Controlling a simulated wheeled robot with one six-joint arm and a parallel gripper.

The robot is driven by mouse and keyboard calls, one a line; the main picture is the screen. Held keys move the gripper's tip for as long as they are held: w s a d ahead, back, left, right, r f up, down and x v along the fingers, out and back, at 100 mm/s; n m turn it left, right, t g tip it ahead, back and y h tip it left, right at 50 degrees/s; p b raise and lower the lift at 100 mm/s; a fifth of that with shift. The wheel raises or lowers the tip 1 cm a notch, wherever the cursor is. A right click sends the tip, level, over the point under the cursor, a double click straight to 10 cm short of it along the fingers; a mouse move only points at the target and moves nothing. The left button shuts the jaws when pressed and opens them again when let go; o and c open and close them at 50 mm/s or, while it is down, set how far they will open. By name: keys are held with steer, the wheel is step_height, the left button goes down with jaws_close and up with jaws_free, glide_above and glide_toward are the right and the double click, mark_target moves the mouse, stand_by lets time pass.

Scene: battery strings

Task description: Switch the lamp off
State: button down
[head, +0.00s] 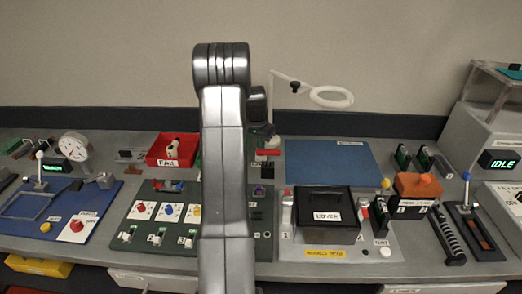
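A white ring-shaped lamp (331,96) on a thin white arm stands out over the back of the bench, right of the middle in the head view. A small black knob (295,87) sits on its arm. The ring looks white, but I cannot tell whether it is lit.
A blue mat (330,163) lies below the lamp. In front are a black box labelled COVER (326,215), an orange block (418,186) and a blue-knobbed lever (466,178). A red bin (174,149) and a dial gauge (74,146) stand left. A machine reading IDLE (499,160) stands right.

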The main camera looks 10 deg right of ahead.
step_height(320, 180, up, 6)
steer(key=p, duration=0.3)
stand_by(0.3)
step_height(320, 180, down, 7)
steer(key=b, duration=0.4)
steer(key=shift+r, duration=0.15)
stand_by(0.3)
steer(key=shift+r, duration=0.1)
